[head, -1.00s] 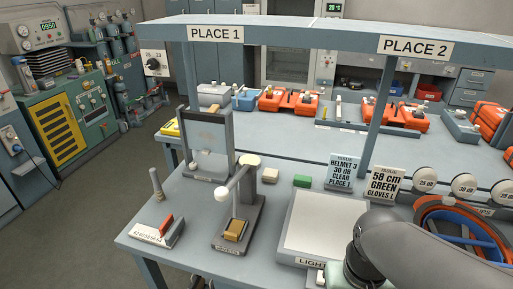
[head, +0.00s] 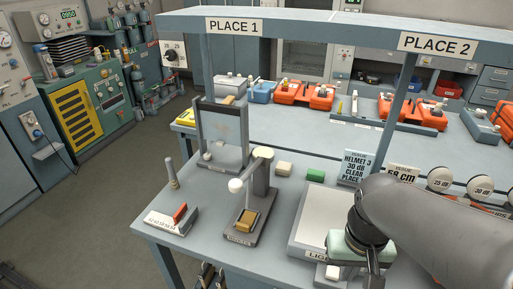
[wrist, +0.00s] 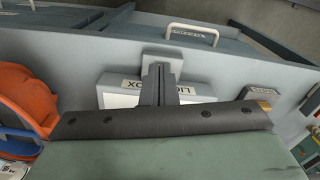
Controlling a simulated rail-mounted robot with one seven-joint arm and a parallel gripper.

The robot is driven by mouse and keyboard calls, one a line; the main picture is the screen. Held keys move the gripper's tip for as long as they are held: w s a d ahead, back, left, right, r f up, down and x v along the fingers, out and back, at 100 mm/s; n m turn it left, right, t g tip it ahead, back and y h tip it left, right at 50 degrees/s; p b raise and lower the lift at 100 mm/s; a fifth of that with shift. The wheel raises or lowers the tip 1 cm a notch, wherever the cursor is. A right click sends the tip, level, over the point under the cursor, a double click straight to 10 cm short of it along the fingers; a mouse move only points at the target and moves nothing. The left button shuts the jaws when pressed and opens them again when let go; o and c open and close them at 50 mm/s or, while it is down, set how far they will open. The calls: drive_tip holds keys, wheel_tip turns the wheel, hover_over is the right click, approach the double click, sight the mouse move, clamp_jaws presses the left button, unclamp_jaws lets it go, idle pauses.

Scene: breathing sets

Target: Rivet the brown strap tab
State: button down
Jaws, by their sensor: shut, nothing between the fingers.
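A small brown tab (head: 243,221) lies on the base of a lever press (head: 261,205) on the front bench; I cannot make out its rivet. The press has an arm with a white ball knob (head: 236,186), raised above the tab. My gripper (head: 374,284) is to the right of the press, over the front of the light box, and partly cut off by the frame edge. In the wrist view my gripper's fingers (wrist: 157,85) are together and empty, in front of the light box label. The press base and a bit of brown show at the right there.
The light box (head: 305,225) lies right of the press. A slotted block with a red piece (head: 180,214), a peg (head: 172,172), a framed stand (head: 204,130), a cream block (head: 284,169) and a green block (head: 315,175) stand around it. An overhead beam (head: 310,25) crosses above.

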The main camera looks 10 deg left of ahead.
drive_tip(key=w+a+r+p, duration=0.2)
drive_tip(key=w+a+r, duration=0.3)
drive_tip(key=a, duration=0.3)
drive_tip(key=w+a+r+n+g+p, duration=0.1)
drive_tip(key=w+a+r+p, duration=0.1)
drive_tip(key=w+a+r, duration=0.3)
drive_tip(key=w+a+r+n+p, duration=0.1)
drive_tip(key=w+a+r+p, duration=0.2)
drive_tip(key=a, duration=0.9)
drive_tip(key=shift+w+r+h, duration=0.15)
drive_tip(key=shift+w+r, duration=0.5)
drive_tip(key=shift+r, duration=0.35)
drive_tip(key=shift+w+r+h, duration=0.15)
drive_tip(key=shift+w+r, duration=0.45)
drive_tip(key=shift+r, duration=0.4)
drive_tip(key=shift+a+r, duration=0.1)
drive_tip(key=shift+a, duration=0.25)
